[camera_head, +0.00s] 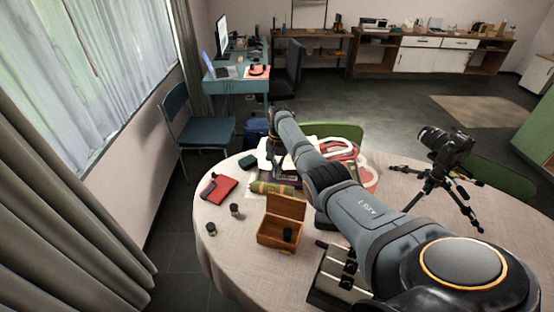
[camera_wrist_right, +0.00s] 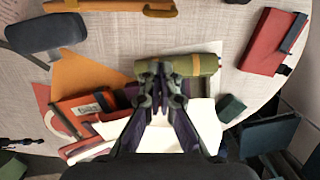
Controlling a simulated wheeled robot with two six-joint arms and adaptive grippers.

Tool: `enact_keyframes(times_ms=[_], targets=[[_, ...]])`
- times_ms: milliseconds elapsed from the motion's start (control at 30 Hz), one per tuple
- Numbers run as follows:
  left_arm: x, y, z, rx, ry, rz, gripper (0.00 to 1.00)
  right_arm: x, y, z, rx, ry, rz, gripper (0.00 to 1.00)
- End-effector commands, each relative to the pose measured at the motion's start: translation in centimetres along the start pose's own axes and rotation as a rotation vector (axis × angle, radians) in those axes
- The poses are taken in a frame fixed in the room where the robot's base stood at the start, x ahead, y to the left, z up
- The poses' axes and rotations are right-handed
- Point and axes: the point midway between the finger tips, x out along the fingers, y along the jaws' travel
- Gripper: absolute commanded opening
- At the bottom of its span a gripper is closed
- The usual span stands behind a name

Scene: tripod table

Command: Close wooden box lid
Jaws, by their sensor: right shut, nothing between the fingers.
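The wooden box (camera_head: 270,238) stands on the round table. Its lid (camera_head: 287,206) is open and raised at the back. A small dark cylinder (camera_head: 288,234) shows at the box's right side, apparently inside it. In the right wrist view only an orange-brown edge of the box (camera_wrist_right: 110,6) shows at the top. My right gripper (camera_head: 272,168) is beyond the box, above the far part of the table. In its wrist view the gripper (camera_wrist_right: 160,72) is shut and empty, above or close to a green cylinder (camera_wrist_right: 205,66). My left gripper is not in view.
A red notebook (camera_head: 218,188) and small dark canisters (camera_head: 234,210) lie left of the box. Books and papers (camera_wrist_right: 85,110) lie under the gripper. A camera on a tripod (camera_head: 440,160) stands at the right. The table (camera_head: 222,245) is clear at the box's left front.

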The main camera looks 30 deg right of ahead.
Motion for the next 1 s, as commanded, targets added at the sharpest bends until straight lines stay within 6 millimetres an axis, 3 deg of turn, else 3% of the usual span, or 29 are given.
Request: enact_keyframes(times_ms=[100,200,400,1000], targets=[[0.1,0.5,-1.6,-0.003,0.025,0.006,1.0,2.4,0.0,0.1,0.0,-0.003,0.001,0.0],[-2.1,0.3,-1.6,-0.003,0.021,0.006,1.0,1.2,0.0,1.1,-0.002,0.002,0.001,0.0],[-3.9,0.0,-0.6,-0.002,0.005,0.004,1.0,0.8,0.0,3.1,-0.001,0.001,0.001,0.0],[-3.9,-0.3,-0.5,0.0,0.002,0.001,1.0,0.9,-0.2,3.7,-0.001,0.01,-0.001,0.0]])
